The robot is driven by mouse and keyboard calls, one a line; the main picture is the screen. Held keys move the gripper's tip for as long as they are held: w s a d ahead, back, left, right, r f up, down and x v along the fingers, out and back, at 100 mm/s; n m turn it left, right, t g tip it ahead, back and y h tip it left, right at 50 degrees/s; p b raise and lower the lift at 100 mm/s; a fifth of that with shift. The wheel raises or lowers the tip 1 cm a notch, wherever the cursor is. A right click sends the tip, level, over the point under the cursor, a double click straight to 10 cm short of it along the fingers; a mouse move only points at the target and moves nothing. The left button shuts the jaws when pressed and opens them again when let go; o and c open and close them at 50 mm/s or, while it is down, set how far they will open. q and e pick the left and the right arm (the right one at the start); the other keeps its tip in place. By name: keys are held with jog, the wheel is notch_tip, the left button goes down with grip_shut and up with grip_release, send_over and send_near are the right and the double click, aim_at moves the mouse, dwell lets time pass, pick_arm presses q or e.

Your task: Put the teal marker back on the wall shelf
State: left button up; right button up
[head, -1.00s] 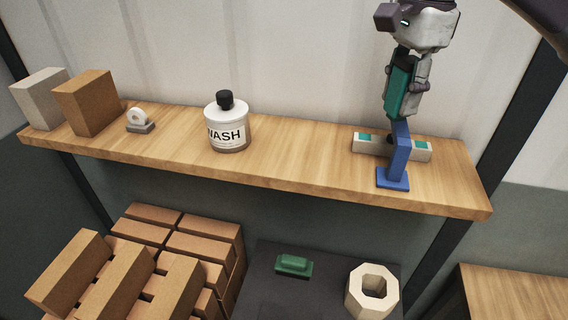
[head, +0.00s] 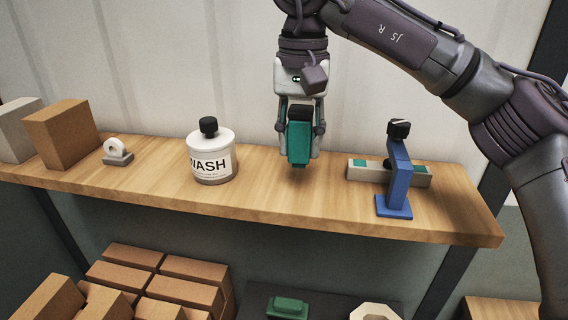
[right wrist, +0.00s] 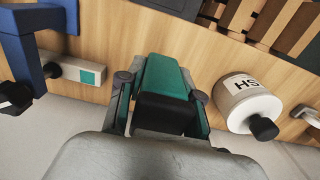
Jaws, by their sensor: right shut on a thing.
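The teal marker (head: 299,142), a blocky teal piece with a black part, is upright in my right gripper (head: 301,150). The gripper points down and is shut on it. The marker hangs over the wooden wall shelf (head: 262,205), between the white WASH bottle and the blue stand. Its lower end is close to the shelf top, with a shadow under it; I cannot tell whether they touch. The right wrist view also shows the marker (right wrist: 163,78) between the fingers, with shelf wood (right wrist: 110,50) beyond. My left gripper is not in view.
On the shelf, the WASH bottle (head: 211,157) is left of the marker. The blue stand (head: 398,178) and a pale block with teal patches (head: 372,173) are to its right. Shelf around the marker is clear.

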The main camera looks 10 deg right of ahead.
jog(key=shift+w+a+f+p, duration=0.45)
jog(key=shift+w+a+f, duration=0.1)
jog(key=shift+w+a, duration=0.25)
jog(key=shift+a+f, duration=0.15)
jog(key=shift+f, duration=0.05)
notch_tip(320, 180, down, 3)
jog(key=shift+f+p, duration=0.1)
jog(key=shift+p, duration=0.7)
jog(key=shift+f, duration=0.45)
jog(key=shift+f, duration=0.1)
jog(key=o, duration=0.9)
